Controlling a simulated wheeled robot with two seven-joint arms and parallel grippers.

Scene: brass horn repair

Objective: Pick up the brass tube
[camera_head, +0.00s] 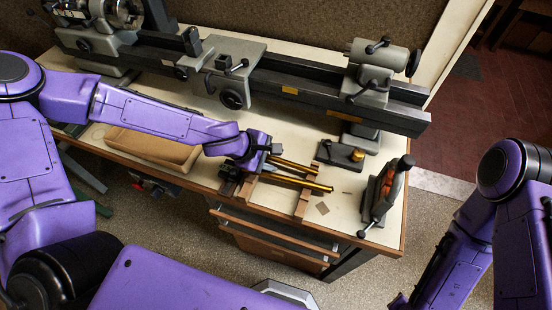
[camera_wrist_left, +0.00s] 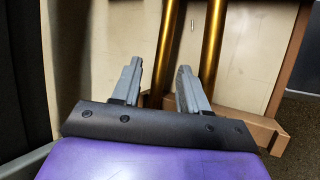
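Two brass tubes lie side by side on the bench, a far one (camera_head: 296,165) and a near one (camera_head: 300,182). They rest across wooden supports (camera_head: 304,197). My left gripper (camera_head: 268,151) is at the tubes' left ends, and its fingers (camera_wrist_left: 159,68) stand apart. In the left wrist view one tube (camera_wrist_left: 166,40) runs between the fingertips, with gaps beside it. The other tube (camera_wrist_left: 213,42) passes outside the right finger. The gripper body hides the tubes' near ends. My right arm is at the lower right of the head view, its gripper out of sight.
A grey lathe (camera_head: 290,85) stands along the back of the bench. A shallow cardboard tray (camera_head: 150,147) lies left of the gripper. A dark block with a brass knob (camera_head: 341,154) and an upright clamp-like tool (camera_head: 383,190) stand to the right of the tubes.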

